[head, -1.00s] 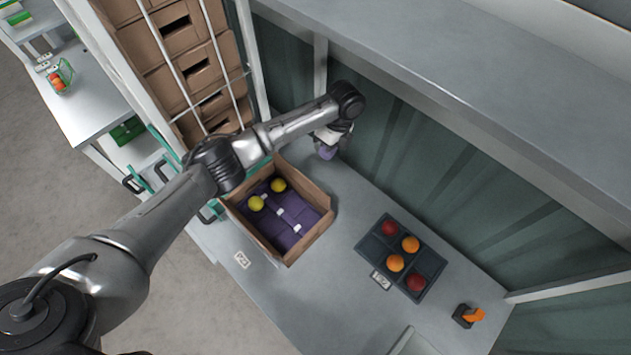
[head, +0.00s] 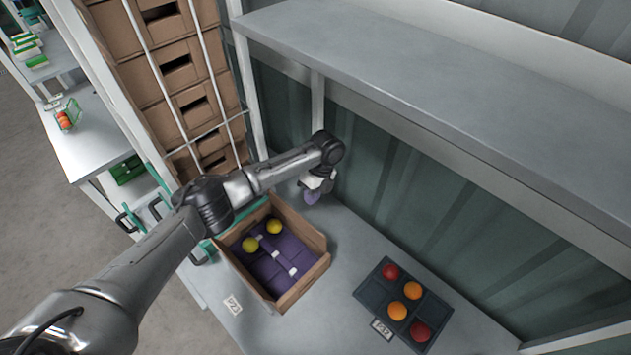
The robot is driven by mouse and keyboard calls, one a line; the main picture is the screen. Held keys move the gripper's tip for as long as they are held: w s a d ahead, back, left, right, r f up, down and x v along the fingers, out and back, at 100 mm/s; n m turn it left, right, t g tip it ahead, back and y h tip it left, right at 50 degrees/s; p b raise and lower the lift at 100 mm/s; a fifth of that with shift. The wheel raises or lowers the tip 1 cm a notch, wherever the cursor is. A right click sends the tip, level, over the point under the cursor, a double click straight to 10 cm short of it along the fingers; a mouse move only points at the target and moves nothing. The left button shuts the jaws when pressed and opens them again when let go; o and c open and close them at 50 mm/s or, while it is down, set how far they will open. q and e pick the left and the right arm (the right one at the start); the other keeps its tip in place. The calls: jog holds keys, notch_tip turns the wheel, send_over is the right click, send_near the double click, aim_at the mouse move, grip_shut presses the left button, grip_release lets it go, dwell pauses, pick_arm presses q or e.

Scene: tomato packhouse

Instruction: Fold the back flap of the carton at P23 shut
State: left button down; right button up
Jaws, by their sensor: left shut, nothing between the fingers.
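The open brown carton (head: 288,298) stands on the grey bench beside a label reading P23 (head: 232,304). It holds a purple insert (head: 272,268) with white bands and two yellow tomatoes (head: 275,227). Its back flap (head: 301,229) stands up along the far side, next to the wall. My left arm reaches over the carton's left end. My left gripper (head: 313,195) is shut and empty, pointing down just behind the back flap; I cannot tell whether it touches it. My right gripper is out of view.
A dark tray (head: 374,293) with red and orange tomatoes sits right of the carton, by another label (head: 381,329). A shelf (head: 440,90) overhangs the back. A rack of stacked cartons (head: 165,75) stands at left. Bare bench lies between carton and tray.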

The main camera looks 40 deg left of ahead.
aim_at(296, 219)
pick_arm(q)
jog(key=shift+s+a+p, duration=0.15)
jog(key=shift+s+p, duration=0.15)
jog(key=shift+s, duration=0.7)
jog(key=shift+s+a+p, duration=0.1)
jog(key=shift+s+p, duration=0.2)
jog(key=shift+s, duration=0.7)
